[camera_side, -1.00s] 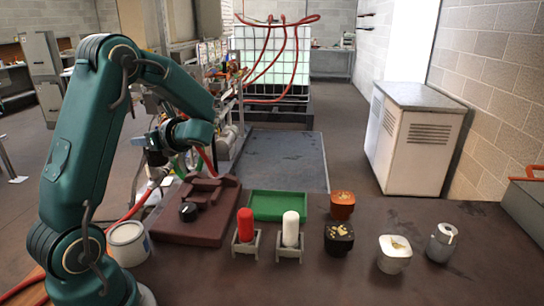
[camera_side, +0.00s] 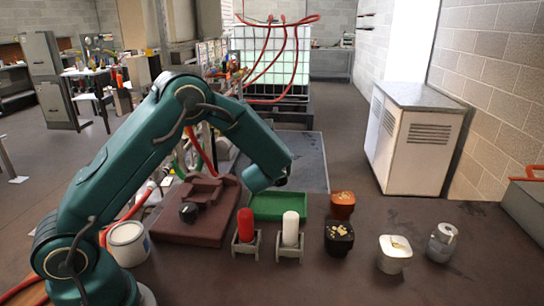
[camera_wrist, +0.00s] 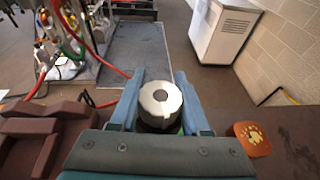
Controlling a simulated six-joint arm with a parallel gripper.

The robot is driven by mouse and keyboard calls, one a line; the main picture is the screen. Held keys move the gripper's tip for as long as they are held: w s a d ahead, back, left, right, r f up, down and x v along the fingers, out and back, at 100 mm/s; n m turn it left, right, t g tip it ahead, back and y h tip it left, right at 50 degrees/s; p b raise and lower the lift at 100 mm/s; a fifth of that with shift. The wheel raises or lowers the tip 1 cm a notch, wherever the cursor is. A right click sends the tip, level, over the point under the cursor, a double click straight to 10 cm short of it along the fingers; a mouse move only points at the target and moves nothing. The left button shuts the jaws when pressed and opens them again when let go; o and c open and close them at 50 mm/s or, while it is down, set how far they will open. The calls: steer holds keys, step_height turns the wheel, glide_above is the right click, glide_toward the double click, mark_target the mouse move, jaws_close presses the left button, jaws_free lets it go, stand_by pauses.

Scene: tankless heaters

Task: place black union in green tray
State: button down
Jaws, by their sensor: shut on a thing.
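My gripper (camera_wrist: 160,88) has its two blue fingers shut on the black union (camera_wrist: 160,103). In the wrist view the union shows a pale, shiny round face with a dark centre and a dark lower edge. In the side view my gripper (camera_side: 276,183) hangs over the back of the green tray (camera_side: 267,208), mostly hidden by my own wrist. The tray lies on the table and its visible floor looks empty. In the wrist view only a sliver of green shows below the union. The union is held above the tray; I cannot tell how high.
A maroon fixture (camera_side: 172,228) with a black round part (camera_side: 188,212) stands left of the tray. Red (camera_side: 245,226) and white (camera_side: 290,228) cylinders sit in holders in front. An orange container (camera_side: 342,204), black container (camera_side: 338,237), white container (camera_side: 394,253) and grey canister (camera_side: 442,241) stand right.

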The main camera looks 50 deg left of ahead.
steer(key=shift+f, duration=3.25)
steer(key=shift+f, duration=0.65)
steer(key=shift+c, duration=1.5)
jaws_free()
steer(key=shift+r, duration=0.55)
steer(key=s+a+r, duration=0.8)
steer(key=r, duration=0.2)
steer(key=shift+s, duration=0.2)
